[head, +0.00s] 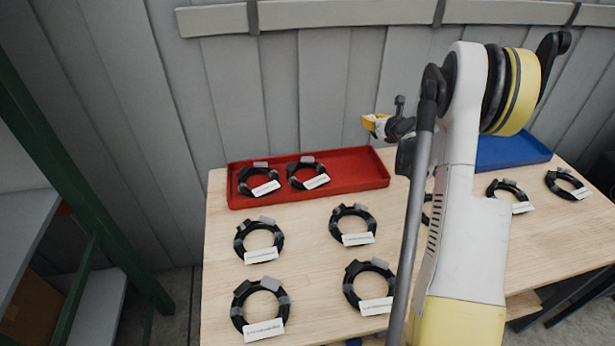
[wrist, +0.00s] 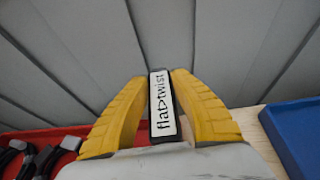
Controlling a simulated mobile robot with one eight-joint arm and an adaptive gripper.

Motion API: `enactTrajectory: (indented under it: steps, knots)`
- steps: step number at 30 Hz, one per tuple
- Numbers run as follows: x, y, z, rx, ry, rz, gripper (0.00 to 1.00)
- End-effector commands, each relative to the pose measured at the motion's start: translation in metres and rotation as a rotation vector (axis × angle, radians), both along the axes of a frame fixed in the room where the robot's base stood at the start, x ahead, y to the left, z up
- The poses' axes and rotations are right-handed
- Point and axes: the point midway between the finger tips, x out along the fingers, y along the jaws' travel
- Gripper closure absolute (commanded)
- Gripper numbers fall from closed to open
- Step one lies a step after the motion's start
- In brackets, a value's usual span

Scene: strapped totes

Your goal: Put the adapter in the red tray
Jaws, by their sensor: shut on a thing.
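My gripper (head: 374,124) is raised behind the table's far edge, near the right end of the red tray (head: 347,174). In the wrist view its yellow fingers (wrist: 161,90) are shut on the adapter (wrist: 163,108), a narrow black block with a white label reading "flat>twist". The adapter is upright between the fingers. In the head view it is too small to make out clearly. The red tray also shows at the lower left of the wrist view (wrist: 62,133). It holds two black coiled cables with white tags (head: 259,180) at its left; its right part is bare.
A blue tray (head: 510,153) stands at the back right, partly behind my arm. Several tagged black coils, such as one front left (head: 260,308), lie on the wooden table (head: 306,262). A grey wall (head: 290,90) stands close behind. A green-posted shelf (head: 75,165) is at left.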

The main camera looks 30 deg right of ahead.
Motion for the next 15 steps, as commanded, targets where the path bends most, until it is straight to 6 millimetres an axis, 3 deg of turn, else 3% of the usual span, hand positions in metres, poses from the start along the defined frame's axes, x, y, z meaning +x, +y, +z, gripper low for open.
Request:
enactTrajectory:
  steps: [3,6,15]
  knots:
    - [0.000,-0.024,-0.001,0.000,0.000,-0.027,1.00]
    - [-0.002,-0.025,-0.006,0.000,-0.001,-0.035,1.00]
    - [-0.023,0.040,-0.051,-0.002,-0.001,-0.033,1.00]
